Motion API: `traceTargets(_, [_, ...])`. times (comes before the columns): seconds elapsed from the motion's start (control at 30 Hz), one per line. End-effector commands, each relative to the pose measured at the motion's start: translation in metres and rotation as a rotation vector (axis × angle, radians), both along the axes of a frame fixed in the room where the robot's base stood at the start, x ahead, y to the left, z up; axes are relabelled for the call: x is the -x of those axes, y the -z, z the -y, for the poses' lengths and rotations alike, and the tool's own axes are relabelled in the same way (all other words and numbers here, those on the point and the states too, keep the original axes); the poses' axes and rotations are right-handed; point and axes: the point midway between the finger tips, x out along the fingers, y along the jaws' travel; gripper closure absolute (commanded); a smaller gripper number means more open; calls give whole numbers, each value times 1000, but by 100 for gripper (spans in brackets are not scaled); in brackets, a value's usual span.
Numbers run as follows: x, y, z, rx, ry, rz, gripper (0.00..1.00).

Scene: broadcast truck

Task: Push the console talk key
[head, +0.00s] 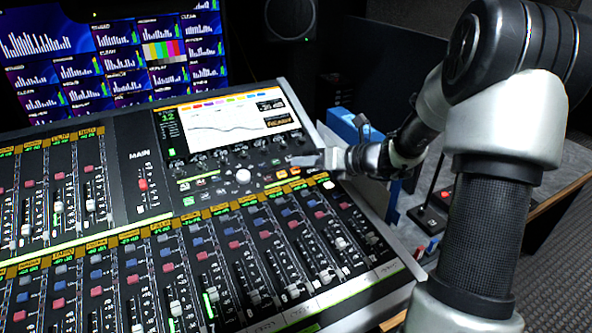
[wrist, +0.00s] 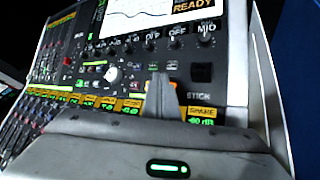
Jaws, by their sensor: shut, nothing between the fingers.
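The mixing console (head: 127,165) fills the middle of the head view, with rows of faders, coloured buttons and a small lit screen (head: 228,120). My gripper (head: 292,161) is shut and empty, above the right part of its upper panel. In the wrist view the closed fingers (wrist: 160,80) stand over small lit keys, near a white knob (wrist: 112,74). Orange-lit keys (head: 282,174) lie just below the fingertips in the head view. I cannot read a talk label, and the fingers hide part of the panel. I cannot tell whether the fingertips touch it.
A monitor wall (head: 110,60) stands behind the console, with a dark speaker (head: 290,18) beside it. A blue box (head: 343,127) stands right of the console. A small black device with a red button (head: 436,207) sits on the side desk. The console's pale right edge (head: 345,185) is close to my arm.

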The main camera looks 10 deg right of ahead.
Motion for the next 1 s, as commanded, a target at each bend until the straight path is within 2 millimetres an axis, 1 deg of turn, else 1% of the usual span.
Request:
traceTargets(0.47, [0,0,0,0,0,0,100])
traceTargets(0.8, [-3,9,-1,0,0,0,100])
traceTargets(1.0, [-3,8,-1,0,0,0,100])
